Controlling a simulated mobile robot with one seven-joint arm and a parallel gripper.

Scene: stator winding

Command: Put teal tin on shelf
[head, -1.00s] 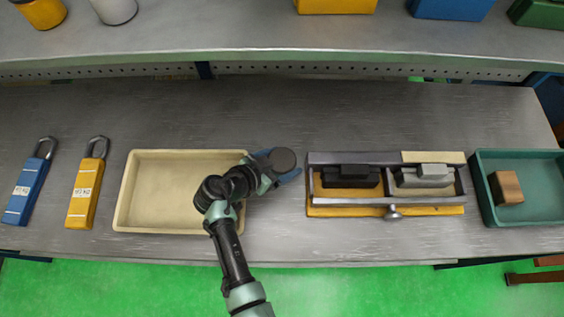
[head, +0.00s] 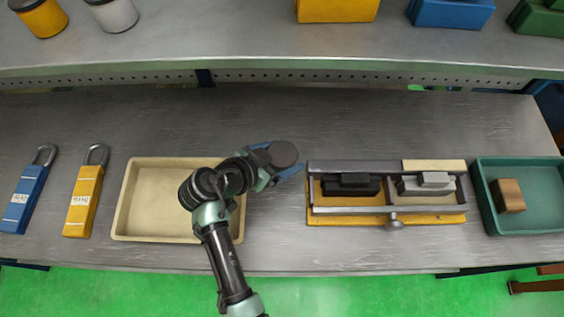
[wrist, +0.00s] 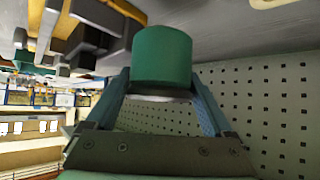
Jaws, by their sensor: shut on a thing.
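The teal tin (wrist: 162,55) sits between the two fingers of my gripper (wrist: 160,88) in the wrist view, and the fingers are shut on it. In the head view only the tin's dark round top (head: 283,154) shows clearly, with my gripper (head: 284,168) around it. The tin is held above the workbench, between the cream tray and the fixture. The metal shelf (head: 230,45) runs along the back at the top of the head view, beyond the tin.
On the shelf stand a yellow tin (head: 42,18), a white tin (head: 114,13) and several boxes, with bare room between. On the bench are the cream tray (head: 120,205), the fixture (head: 330,217), a teal tray (head: 478,195) and two padlocks.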

